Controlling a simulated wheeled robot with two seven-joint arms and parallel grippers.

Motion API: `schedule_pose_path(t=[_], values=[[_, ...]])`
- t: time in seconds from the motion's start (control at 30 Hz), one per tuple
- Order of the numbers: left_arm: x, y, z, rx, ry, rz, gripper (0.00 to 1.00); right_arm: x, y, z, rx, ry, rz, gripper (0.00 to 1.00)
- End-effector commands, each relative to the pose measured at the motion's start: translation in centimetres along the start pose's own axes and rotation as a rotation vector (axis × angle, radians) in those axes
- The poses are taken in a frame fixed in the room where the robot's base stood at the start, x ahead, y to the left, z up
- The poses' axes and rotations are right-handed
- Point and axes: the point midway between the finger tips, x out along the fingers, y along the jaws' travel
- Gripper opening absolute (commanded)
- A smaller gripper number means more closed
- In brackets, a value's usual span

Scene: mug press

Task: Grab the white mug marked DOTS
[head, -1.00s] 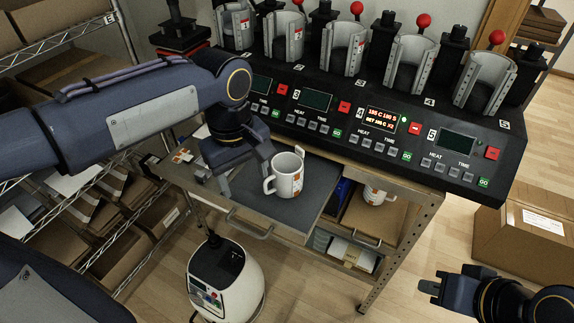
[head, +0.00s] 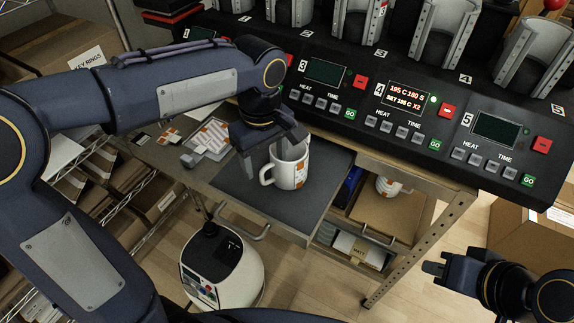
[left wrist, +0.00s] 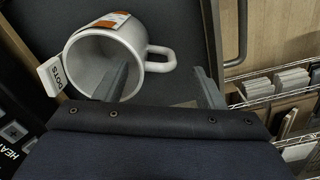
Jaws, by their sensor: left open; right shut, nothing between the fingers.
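The white mug (head: 292,172) with an orange print stands upright on a dark mat (head: 240,196) on the pulled-out shelf. In the left wrist view the mug (left wrist: 84,62) shows its open mouth, its handle and a white tag marked DOTS (left wrist: 54,74). My left gripper (head: 268,160) is open, low over the mug's handle side. In the left wrist view its fingers (left wrist: 160,75) lie either side of the handle, one overlapping the mouth; whether it is inside or touching is unclear. My right gripper (head: 434,276) is shut and empty at lower right, far from the mug.
The mug press (head: 400,110) with several stations and buttons stands behind the shelf. Another white mug (head: 388,187) sits in the compartment below. Orange-and-white sheets (head: 207,138) lie left of the mat. A white round machine (head: 225,268) stands below on the floor. Cardboard boxes (head: 530,235) are at right.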

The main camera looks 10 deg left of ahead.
Motion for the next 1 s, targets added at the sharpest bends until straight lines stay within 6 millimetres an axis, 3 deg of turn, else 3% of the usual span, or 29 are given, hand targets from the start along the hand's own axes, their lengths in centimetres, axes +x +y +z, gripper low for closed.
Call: schedule_pose_path(t=[0.3, 0.6, 1.0], values=[[4.4, 0.1, 0.5, 0.001, -0.002, -0.004, 0.63, -0.4, -0.2, -0.2, 0.0, 0.0, 0.0, 0.0], [4.8, 0.1, 0.5, 0.0, -0.001, 0.0, 0.63, -0.3, -0.2, -0.2, 0.0, 0.0, 0.0, 0.0], [4.8, 0.1, 0.5, 0.0, -0.001, 0.0, 0.11, -0.3, -0.2, -0.2, 0.0, 0.0, 0.0, 0.0]])
